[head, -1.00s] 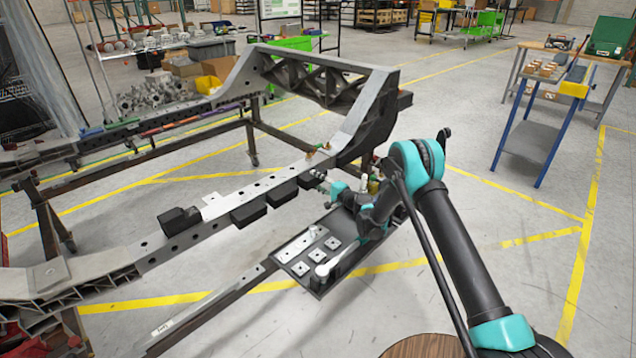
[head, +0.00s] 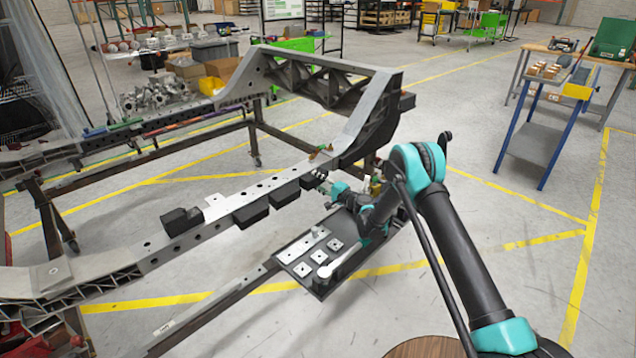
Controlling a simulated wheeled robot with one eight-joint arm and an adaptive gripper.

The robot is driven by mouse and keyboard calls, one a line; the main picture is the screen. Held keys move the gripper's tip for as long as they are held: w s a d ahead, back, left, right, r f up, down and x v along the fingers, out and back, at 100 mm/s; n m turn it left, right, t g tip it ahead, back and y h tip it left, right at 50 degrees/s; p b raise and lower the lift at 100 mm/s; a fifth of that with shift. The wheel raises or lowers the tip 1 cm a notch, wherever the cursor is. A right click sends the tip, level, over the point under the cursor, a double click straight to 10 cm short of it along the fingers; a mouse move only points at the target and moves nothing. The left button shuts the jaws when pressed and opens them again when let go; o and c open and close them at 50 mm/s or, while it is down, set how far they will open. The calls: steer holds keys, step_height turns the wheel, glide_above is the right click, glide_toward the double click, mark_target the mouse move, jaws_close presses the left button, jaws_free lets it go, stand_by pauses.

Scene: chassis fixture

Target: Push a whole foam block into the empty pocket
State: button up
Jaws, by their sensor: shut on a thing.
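The chassis rail (head: 155,254) runs diagonally across the view. Several black foam blocks sit along its side: one at the left (head: 180,221), one in the middle (head: 251,213), one right of it (head: 284,194). My gripper (head: 318,180) is at the right end of this row, close against the rail. It is shut on a black foam block (head: 308,183), which is partly hidden by the fingers. I cannot make out the empty pocket clearly.
The raised end of the frame (head: 366,110) stands behind my gripper. A blue-legged cart (head: 531,144) is far right. Floor between is clear.

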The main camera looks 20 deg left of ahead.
steer(key=shift+w+a, duration=0.3)
steer(key=shift+a, duration=0.35)
steer(key=o, duration=1.4)
steer(key=shift+d, duration=0.1)
steer(key=v, duration=0.8)
steer(key=shift+s+d, duration=0.25)
steer(key=shift+d, duration=0.1)
